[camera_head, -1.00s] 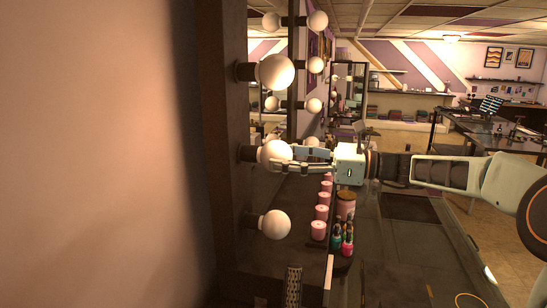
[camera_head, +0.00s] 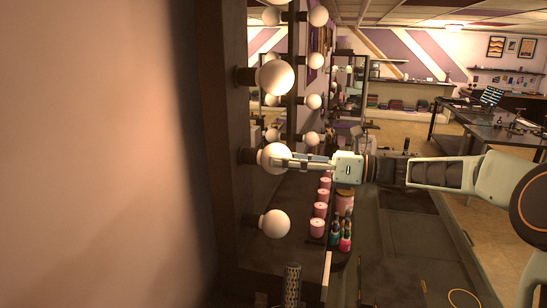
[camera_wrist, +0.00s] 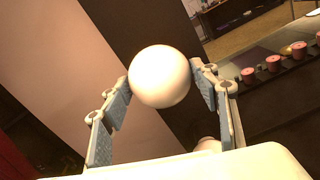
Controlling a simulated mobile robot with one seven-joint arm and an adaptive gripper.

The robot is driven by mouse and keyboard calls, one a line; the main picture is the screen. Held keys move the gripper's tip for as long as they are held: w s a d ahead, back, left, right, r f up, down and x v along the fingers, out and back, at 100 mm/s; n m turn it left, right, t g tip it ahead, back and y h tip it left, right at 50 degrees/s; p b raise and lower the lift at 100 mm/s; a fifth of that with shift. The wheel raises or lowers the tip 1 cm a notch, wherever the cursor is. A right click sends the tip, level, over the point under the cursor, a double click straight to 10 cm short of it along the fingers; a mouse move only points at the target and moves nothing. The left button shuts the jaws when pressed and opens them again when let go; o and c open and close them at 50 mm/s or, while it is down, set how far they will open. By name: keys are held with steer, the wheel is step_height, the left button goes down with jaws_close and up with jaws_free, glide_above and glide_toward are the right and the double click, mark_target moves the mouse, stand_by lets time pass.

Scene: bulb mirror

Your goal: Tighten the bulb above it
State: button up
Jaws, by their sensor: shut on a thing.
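A round white bulb (camera_head: 270,157) sits in a dark socket (camera_head: 248,157) on the mirror's frame (camera_head: 222,200), between one bulb above and one below. My gripper (camera_head: 278,161) reaches in from the right and is shut on this bulb. In the wrist view the bulb (camera_wrist: 160,76) lies between the two fingers, one on each side of it. The bulb's base is hidden behind the globe in the wrist view. The upper bulb (camera_head: 275,77) and the lower bulb (camera_head: 274,223) are in their sockets, clear of my gripper.
A dark patterned cylinder (camera_head: 292,285) stands near the front. A plain wall (camera_head: 90,150) fills the left side. Floor space lies to the right.

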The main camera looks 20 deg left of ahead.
steer(key=o, duration=1)
steer(key=d, duration=0.6)
steer(key=shift+w, duration=0.15)
steer(key=o, duration=0.5)
steer(key=shift+o, duration=0.2)
